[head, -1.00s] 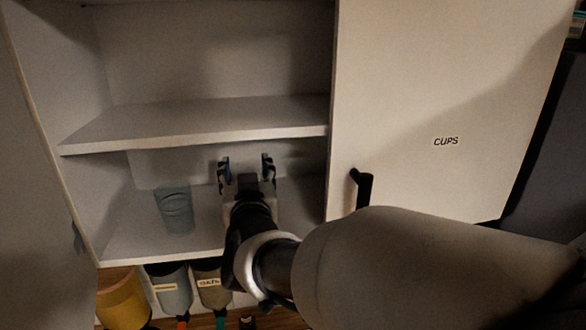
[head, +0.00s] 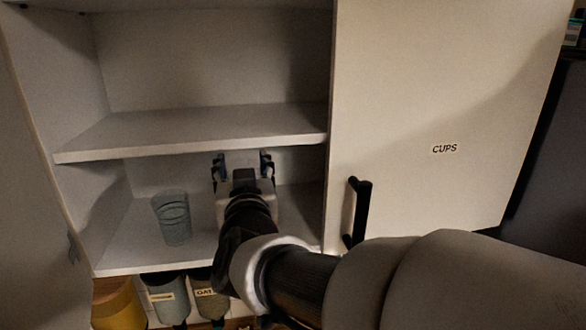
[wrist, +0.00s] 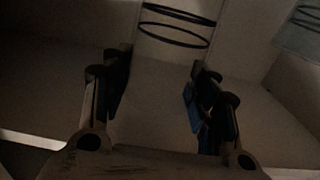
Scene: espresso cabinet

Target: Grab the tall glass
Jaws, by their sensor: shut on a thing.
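My gripper (head: 242,167) reaches into the lower compartment of the open cabinet, just under the middle shelf. In the wrist view my gripper (wrist: 155,90) has its two fingers on either side of a clear tall glass (wrist: 175,28) with two dark rings, and is shut on it. This glass is hard to make out in the head view. The picture is dark, and the finger contact is not clear.
Another ringed, blue-grey glass (head: 172,220) stands on the lower shelf to the left; part of it shows in the wrist view (wrist: 301,30). The middle shelf (head: 190,135) is close above. A door labelled CUPS (head: 435,110) with a black handle (head: 361,205) is at right. Containers hang below.

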